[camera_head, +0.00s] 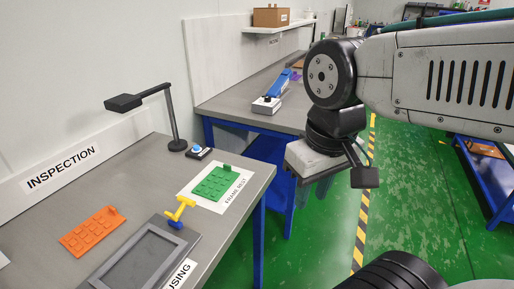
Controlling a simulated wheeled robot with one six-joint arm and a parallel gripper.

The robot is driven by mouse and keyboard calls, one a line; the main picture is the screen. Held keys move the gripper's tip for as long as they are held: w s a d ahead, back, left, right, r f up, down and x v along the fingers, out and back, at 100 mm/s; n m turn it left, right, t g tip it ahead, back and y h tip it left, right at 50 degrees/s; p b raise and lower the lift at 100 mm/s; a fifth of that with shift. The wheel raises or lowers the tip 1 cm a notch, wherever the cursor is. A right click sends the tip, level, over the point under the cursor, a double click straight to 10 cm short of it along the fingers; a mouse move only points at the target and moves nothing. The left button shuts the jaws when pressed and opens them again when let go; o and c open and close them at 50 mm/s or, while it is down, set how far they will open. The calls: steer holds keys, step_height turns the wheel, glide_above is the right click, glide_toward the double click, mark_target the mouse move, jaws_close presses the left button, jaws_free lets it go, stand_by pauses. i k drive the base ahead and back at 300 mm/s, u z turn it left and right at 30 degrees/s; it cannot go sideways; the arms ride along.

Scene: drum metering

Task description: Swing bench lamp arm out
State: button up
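The bench lamp stands at the back of the inspection bench (225,170), near the white wall. Its dark post (171,116) rises from a round black base (178,145). The lamp arm (155,90) runs left from the top of the post to a flat black lamp head (123,102), which hangs over the bench's back left part. My gripper (318,188) is off the bench's right side, well apart from the lamp, above the green floor. Its fingers are mostly hidden behind the gripper body, so its opening is unclear.
A second bench (235,103) stands behind. Space above the inspection bench is clear.

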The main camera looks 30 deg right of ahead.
mark_target(121, 104)
steer(key=u, duration=0.15)
steer(key=k, duration=0.45)
steer(key=z, duration=0.85)
steer(key=i, duration=0.95)
steer(key=u, duration=0.75)
